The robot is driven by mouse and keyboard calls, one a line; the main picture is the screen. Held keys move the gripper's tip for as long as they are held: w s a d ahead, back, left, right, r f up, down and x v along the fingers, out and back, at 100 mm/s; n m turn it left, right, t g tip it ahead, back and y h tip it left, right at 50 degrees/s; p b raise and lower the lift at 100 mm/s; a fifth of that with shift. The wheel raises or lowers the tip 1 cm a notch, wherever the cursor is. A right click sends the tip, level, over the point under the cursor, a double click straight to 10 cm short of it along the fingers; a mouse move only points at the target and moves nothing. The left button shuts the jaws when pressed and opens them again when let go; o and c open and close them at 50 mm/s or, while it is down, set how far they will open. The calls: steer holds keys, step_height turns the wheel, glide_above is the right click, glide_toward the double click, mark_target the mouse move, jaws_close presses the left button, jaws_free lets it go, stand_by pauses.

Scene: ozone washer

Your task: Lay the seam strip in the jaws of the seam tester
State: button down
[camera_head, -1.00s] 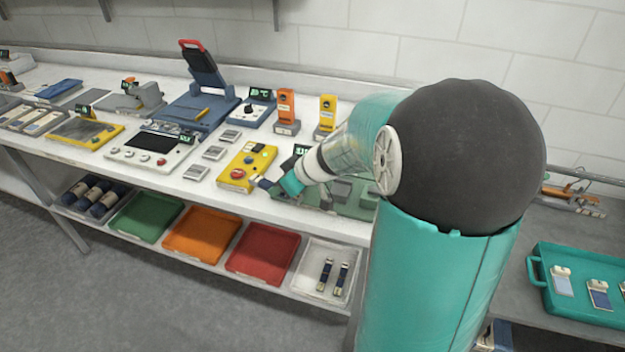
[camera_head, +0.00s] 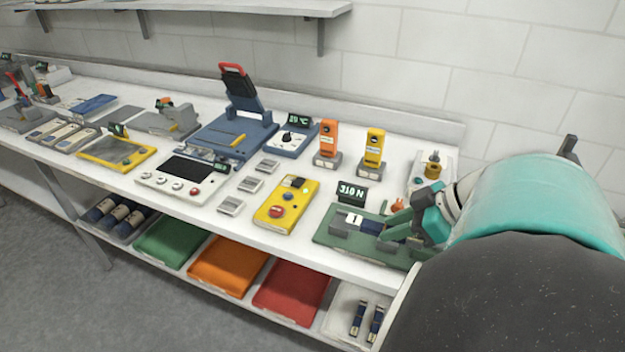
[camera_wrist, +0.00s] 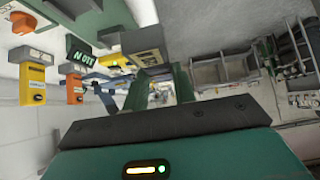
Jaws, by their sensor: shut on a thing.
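The seam tester is a green base (camera_head: 325,238) with grey jaw blocks (camera_head: 345,229) near the front edge of the bench. Its display (camera_head: 352,194) reads 310 N. The seam strip has a white end (camera_head: 354,219) marked 1 and a navy part (camera_head: 398,231). It lies over the tester, with its white end by the left jaw block. My gripper (camera_head: 408,222) is low over the tester's right part, shut on the strip's navy side. My gripper hides part of the right jaw. In the wrist view the display (camera_wrist: 82,52) appears inverted; I cannot make out the strip there.
A yellow control box (camera_head: 287,204) stands close left of the tester. Orange (camera_head: 329,140) and yellow (camera_head: 374,148) upright devices stand behind it. A small white device (camera_head: 431,170) is at the back right. Coloured trays, including a red one (camera_head: 293,292), sit on the lower shelf.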

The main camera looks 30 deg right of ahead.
steer(key=w+d+f, duration=0.2)
steer(key=w+f, duration=0.1)
steer(key=w+d+f, duration=0.1)
steer(key=w+f, duration=0.2)
steer(key=w, duration=0.1)
steer(key=w+d+f, duration=0.2)
steer(key=w+f, duration=0.1)
steer(key=shift+w+d, duration=0.3)
steer(key=shift+w, duration=0.1)
steer(key=f, duration=0.2)
steer(key=shift+w+d+f, duration=0.1)
steer(key=shift+w+f, duration=0.15)
steer(key=shift+f, duration=0.55)
steer(key=shift+f, duration=0.1)
steer(key=c, duration=1.1)
jaws_free()
steer(key=shift+c, duration=0.2)
